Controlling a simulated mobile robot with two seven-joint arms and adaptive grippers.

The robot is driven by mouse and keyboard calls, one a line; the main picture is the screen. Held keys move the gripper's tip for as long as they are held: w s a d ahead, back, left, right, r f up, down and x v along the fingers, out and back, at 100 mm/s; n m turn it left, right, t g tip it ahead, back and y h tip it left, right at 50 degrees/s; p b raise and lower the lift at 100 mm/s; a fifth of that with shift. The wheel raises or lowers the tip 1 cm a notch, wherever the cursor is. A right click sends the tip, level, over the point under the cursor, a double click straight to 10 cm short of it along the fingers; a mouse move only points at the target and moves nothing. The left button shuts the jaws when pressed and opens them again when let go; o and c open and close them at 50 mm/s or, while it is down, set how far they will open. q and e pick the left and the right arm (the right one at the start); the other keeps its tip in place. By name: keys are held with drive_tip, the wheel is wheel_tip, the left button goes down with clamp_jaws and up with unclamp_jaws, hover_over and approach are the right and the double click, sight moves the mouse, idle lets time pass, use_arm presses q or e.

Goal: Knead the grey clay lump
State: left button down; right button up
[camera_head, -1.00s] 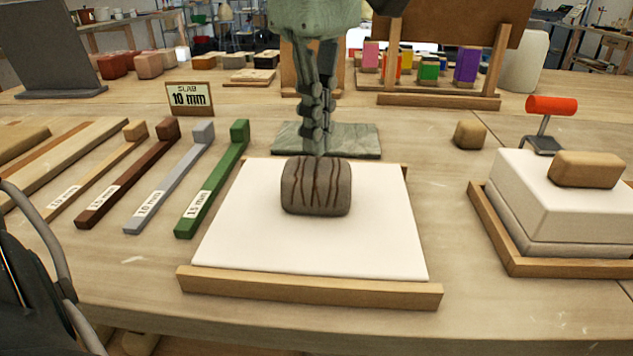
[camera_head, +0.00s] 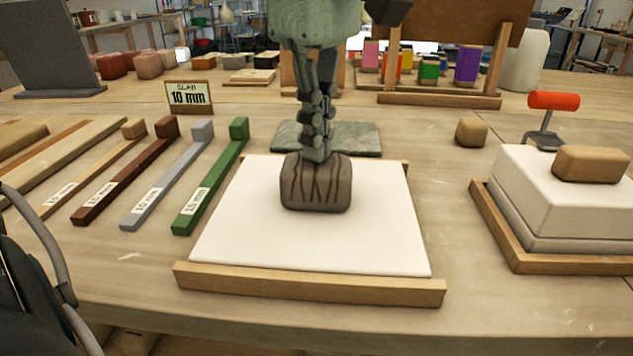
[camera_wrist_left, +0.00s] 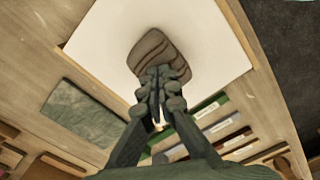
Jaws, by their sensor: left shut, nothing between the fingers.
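The grey clay lump (camera_head: 316,187) with dark streaks sits on the white board (camera_head: 310,242), toward its far side. My left gripper (camera_head: 314,156) points down with its fingers shut and empty. Its tips are at the top far edge of the lump and seem to touch it. In the left wrist view the fingertips (camera_wrist_left: 159,72) overlap the lump (camera_wrist_left: 157,52), hiding part of it. The lump's top looks slightly dipped near the fingertips. My right gripper does not show.
A greenish stone slab (camera_head: 350,138) lies behind the board. Several thickness sticks (camera_head: 212,180) lie to the left. A wooden tray (camera_head: 497,228) with a white block (camera_head: 530,190) stands to the right, near a red-handled tool (camera_head: 553,101). A wooden strip (camera_head: 310,285) edges the board's front.

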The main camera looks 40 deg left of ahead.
use_arm(q)
drive_tip(key=shift+f, duration=0.35)
drive_tip(key=shift+r, duration=0.15)
drive_tip(key=shift+r+p, duration=0.75)
drive_tip(key=shift+r, duration=0.25)
drive_tip(key=shift+f, duration=0.2)
drive_tip(key=shift+f+b, duration=0.85)
drive_tip(key=shift+f, duration=0.05)
drive_tip(key=shift+r, duration=0.15)
drive_tip(key=shift+r+p, duration=0.95)
drive_tip(key=shift+r, duration=0.05)
drive_tip(key=shift+f, duration=0.15)
